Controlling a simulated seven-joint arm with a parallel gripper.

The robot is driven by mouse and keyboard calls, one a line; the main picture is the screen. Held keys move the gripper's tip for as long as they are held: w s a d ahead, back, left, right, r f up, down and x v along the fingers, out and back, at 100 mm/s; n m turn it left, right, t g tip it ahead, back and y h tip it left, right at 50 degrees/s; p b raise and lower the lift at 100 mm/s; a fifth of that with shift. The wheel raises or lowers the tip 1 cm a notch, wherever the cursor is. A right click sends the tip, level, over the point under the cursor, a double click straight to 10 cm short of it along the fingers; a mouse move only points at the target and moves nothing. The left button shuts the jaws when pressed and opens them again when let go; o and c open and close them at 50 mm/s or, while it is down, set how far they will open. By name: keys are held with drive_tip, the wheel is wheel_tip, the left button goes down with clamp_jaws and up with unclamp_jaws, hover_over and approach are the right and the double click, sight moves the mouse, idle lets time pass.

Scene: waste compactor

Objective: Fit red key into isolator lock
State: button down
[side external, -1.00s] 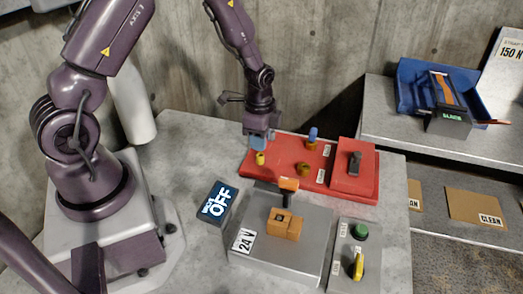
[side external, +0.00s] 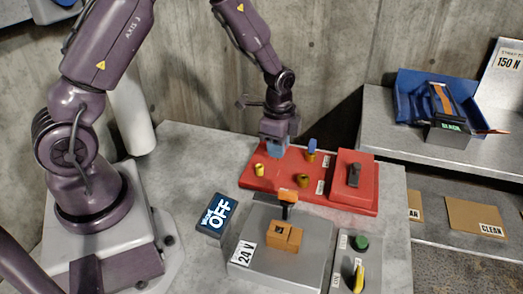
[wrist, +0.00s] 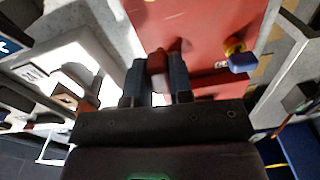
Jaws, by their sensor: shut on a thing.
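My gripper (side external: 277,150) is over the back left part of the red board (side external: 335,187). In the wrist view, its two fingers (wrist: 157,88) are shut on a red piece, the red key (wrist: 157,62). Its lower end is hidden, so I cannot tell whether it touches the board. The board has a yellow cylinder (side external: 259,170), a brass cylinder (side external: 304,181) and a blue key (side external: 311,147) standing in a fitting. An orange block (side external: 284,236) with a small dark square sits on the grey 24 V box (side external: 262,262). No label tells me which fitting is the isolator lock.
An orange-topped lever (side external: 288,197) stands at the back of the grey box. A dark OFF display (side external: 216,213) lies left of it. A panel with a green button (side external: 361,243) and yellow handle (side external: 358,280) stands to the right. A blue tray (side external: 405,95) is on the shelf.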

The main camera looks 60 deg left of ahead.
drive_tip(key=w+d+r+n, duration=0.1)
drive_tip(key=w+d+r, duration=0.2)
drive_tip(key=w+d, duration=0.1)
drive_tip(key=shift+w+d, duration=0.3)
drive_tip(key=shift+w, duration=0.2)
drive_tip(key=shift+f, duration=2.85)
drive_tip(key=shift+f, duration=1.45)
drive_tip(key=c, duration=0.9)
unclamp_jaws()
drive_tip(key=shift+c, duration=0.6)
